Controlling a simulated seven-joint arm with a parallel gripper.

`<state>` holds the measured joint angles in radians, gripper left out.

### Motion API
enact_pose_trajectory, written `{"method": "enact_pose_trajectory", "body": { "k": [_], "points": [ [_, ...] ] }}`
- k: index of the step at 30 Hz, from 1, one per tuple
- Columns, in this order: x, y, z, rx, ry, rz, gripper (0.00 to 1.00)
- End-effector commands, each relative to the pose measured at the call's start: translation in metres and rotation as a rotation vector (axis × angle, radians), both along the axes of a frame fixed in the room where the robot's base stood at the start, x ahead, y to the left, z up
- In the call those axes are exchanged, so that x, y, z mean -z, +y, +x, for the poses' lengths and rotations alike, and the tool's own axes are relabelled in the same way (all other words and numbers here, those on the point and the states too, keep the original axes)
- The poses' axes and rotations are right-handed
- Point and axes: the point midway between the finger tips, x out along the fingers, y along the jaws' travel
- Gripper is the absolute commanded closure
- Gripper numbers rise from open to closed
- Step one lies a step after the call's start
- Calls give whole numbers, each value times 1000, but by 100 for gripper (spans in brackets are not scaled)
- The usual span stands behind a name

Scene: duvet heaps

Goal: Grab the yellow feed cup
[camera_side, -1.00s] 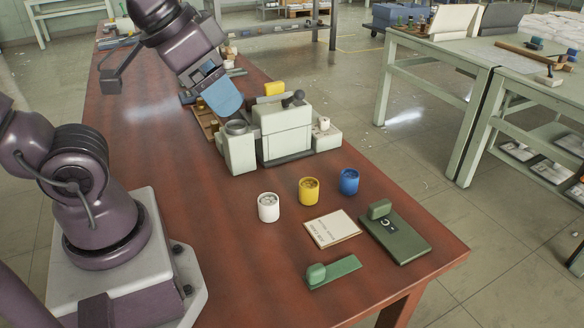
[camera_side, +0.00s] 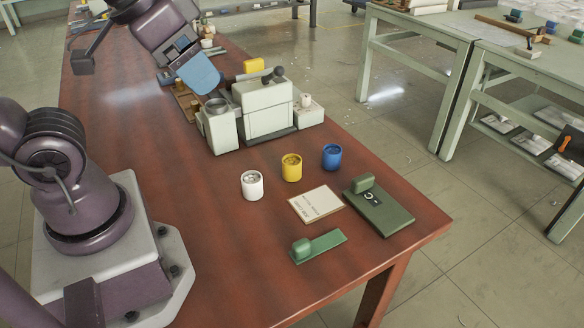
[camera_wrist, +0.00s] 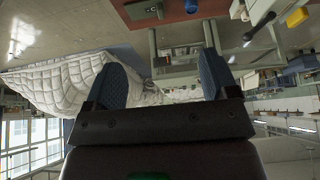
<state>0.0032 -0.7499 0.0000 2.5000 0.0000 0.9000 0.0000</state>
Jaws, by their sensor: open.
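The yellow feed cup (camera_side: 291,168) stands upright on the red-brown table, between a white cup (camera_side: 252,185) on its left and a blue cup (camera_side: 332,157) on its right. My gripper (camera_side: 200,76) is raised beyond the grey-white machine, up and left of the cups and well apart from them. In the wrist view its two blue fingers (camera_wrist: 163,78) are spread with nothing between them. The wrist camera looks out across the room, and I cannot make out the yellow cup there.
The machine (camera_side: 262,108) with a ball-ended lever stands between my gripper and the cups. A card (camera_side: 316,204), a dark green case (camera_side: 380,208) and a green stamp-like block (camera_side: 318,246) lie in front of the cups. The table's left middle is clear.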

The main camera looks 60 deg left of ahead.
Motion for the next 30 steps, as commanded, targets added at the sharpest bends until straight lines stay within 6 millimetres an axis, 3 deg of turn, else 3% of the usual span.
{"method": "enact_pose_trajectory", "body": {
  "k": [5, 11, 20, 30],
  "points": [
    [22, -11, 7, 54, 115, 2, 20],
    [63, -22, 31, 171, 350, 94, 20],
    [137, -24, 70, 449, 682, 407, 20],
    [236, -16, 113, 876, 1007, 884, 20]
  ]
}}
